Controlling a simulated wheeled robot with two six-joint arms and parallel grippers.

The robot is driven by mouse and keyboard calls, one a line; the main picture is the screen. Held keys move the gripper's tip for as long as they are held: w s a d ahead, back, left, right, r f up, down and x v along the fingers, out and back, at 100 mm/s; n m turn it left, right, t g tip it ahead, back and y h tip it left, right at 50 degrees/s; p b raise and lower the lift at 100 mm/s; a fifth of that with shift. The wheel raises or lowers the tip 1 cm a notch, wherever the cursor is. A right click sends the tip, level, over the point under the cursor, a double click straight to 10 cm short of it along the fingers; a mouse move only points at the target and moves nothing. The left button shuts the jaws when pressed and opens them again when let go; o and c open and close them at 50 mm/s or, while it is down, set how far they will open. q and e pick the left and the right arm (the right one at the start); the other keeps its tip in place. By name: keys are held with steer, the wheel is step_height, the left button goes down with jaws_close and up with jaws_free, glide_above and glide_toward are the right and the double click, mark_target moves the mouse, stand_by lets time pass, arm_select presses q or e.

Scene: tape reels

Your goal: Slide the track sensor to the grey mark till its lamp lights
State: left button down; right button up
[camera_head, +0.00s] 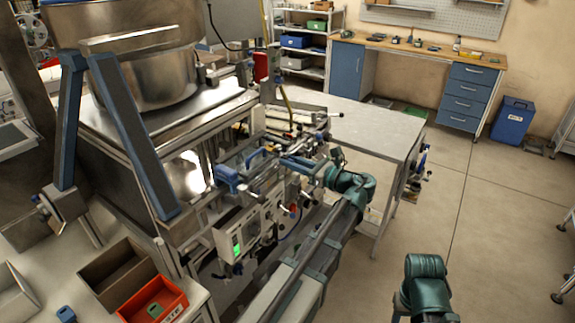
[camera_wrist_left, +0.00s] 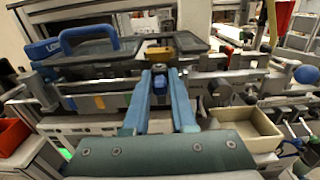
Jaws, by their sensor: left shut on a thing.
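My left gripper (camera_head: 292,162) reaches in over the machine's rail area. In the left wrist view its blue fingers (camera_wrist_left: 160,74) are closed together on the track sensor (camera_wrist_left: 159,53), a small dark block with an amber-yellow part, at the rail. The fingers hide part of it. In the head view the sensor is too small to make out. I cannot pick out the grey mark for certain, nor tell whether the lamp is lit. My right gripper is not in view.
A blue-handled part (camera_wrist_left: 88,40) stands left of the sensor, and an open beige bin (camera_wrist_left: 243,130) lies right of the fingers. A green-lit panel (camera_head: 237,247) is on the machine's front. A red box (camera_head: 153,303) is at lower left. A grey table (camera_head: 365,122) stands behind.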

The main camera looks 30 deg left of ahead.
arm_select(q)
steer(key=shift+w, duration=0.2)
steer(key=c, duration=0.8)
jaws_free()
